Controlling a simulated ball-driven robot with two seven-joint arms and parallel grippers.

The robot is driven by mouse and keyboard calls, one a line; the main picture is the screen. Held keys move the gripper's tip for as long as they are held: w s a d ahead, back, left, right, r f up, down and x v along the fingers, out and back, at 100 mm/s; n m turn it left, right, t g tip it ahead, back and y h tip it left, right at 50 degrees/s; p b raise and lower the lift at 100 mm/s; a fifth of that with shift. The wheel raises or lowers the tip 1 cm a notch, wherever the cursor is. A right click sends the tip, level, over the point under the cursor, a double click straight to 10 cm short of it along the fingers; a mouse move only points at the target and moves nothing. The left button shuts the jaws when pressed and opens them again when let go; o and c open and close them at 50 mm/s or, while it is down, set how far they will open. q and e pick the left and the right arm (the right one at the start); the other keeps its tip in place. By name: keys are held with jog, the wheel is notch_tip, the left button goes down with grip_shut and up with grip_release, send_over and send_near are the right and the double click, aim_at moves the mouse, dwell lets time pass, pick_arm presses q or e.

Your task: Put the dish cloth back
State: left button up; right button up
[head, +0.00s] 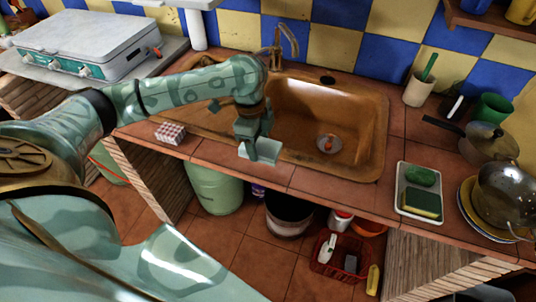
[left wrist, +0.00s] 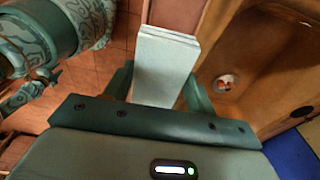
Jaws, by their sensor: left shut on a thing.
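The dish cloth appears as a pale grey-green folded slab with layered edges. In the head view the cloth (head: 263,151) shows at the counter's front edge, before the sink. My left gripper (head: 256,138) is shut on it from above. In the left wrist view the cloth (left wrist: 163,65) lies between the two fingers of my left gripper (left wrist: 160,85) and extends beyond them over the counter's front strip. I cannot tell whether the cloth touches the counter. My right gripper is not in view.
A copper-coloured sink (head: 320,110) with a faucet (head: 283,40) lies behind the cloth. A red-and-white checked item (head: 170,133) is on the counter to the left. A tray (head: 405,209) with sponges and stacked dishes (head: 482,215) are at right. A red basket (head: 335,262) is below.

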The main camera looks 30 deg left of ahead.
aim_at(264, 140)
pick_arm(q)
jog(key=shift+w+d+f+b, duration=0.25)
jog(key=shift+w+f+b, duration=0.25)
jog(key=shift+w+f, duration=0.7)
jog(key=f+b, duration=0.2)
jog(key=f, duration=0.2)
jog(key=shift+w+f+b, duration=0.1)
jog(key=shift+w+b, duration=0.1)
jog(key=shift+b, duration=0.1)
jog(key=shift+r, duration=0.2)
jog(key=shift+f, duration=0.15)
jog(key=o, duration=0.5)
jog(key=shift+f, duration=0.15)
jog(key=shift+c, duration=0.2)
jog(key=o, duration=0.4)
